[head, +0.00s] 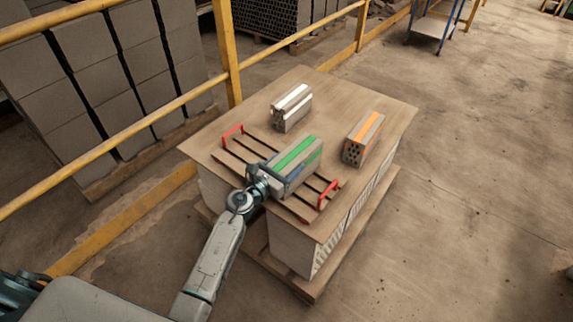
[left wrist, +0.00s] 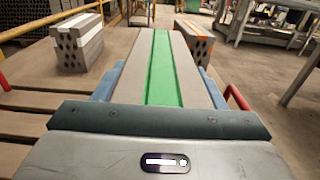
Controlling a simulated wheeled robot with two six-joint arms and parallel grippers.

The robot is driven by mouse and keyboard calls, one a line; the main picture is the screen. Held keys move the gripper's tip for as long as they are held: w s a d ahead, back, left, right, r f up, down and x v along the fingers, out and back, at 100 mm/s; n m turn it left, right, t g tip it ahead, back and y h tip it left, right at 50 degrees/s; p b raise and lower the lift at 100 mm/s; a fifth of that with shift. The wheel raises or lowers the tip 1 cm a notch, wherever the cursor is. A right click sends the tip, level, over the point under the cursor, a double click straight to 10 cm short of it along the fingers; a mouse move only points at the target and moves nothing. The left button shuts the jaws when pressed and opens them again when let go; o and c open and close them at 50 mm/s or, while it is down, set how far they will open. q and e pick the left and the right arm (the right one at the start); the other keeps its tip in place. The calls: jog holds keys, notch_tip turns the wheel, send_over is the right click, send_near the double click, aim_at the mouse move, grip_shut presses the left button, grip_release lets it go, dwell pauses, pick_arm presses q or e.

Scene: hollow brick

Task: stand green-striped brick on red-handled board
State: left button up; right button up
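The green-striped brick (head: 296,153) is a long grey block with a green stripe along its top. It is over the slatted red-handled board (head: 228,158); I cannot tell whether it touches the slats. My left gripper (head: 283,172) has its blue-grey fingers along both long sides of the brick and is shut on it. The board's red handles show at both ends. My right gripper is not in view.
A white-striped brick (head: 291,107) stands behind the board, and an orange-striped brick (head: 362,138) stands to its right. All are on a brown table top (head: 350,100) over a pallet stack. A yellow railing (head: 228,55) runs close along the left side.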

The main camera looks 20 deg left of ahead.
pick_arm(q)
jog(key=o, duration=0.4)
jog(key=shift+r, duration=0.1)
jog(key=s+a+r+n+g+y, duration=0.1)
jog(key=s+a+n+y, duration=0.55)
jog(key=s+n, duration=0.5)
jog(key=s+a+r+n+y, duration=0.2)
jog(key=s+a+n+y, duration=0.45)
jog(key=n, duration=0.75)
jog(key=s+d+f+n+g+h, duration=0.3)
jog(key=s+n, duration=0.4)
jog(key=s, duration=0.3)
jog(key=s+d+f+n+g+h, duration=0.3)
jog(key=s+n+g, duration=0.4)
jog(key=s, duration=0.3)
jog(key=shift+d+f, duration=0.5)
jog(key=shift+f, duration=0.35)
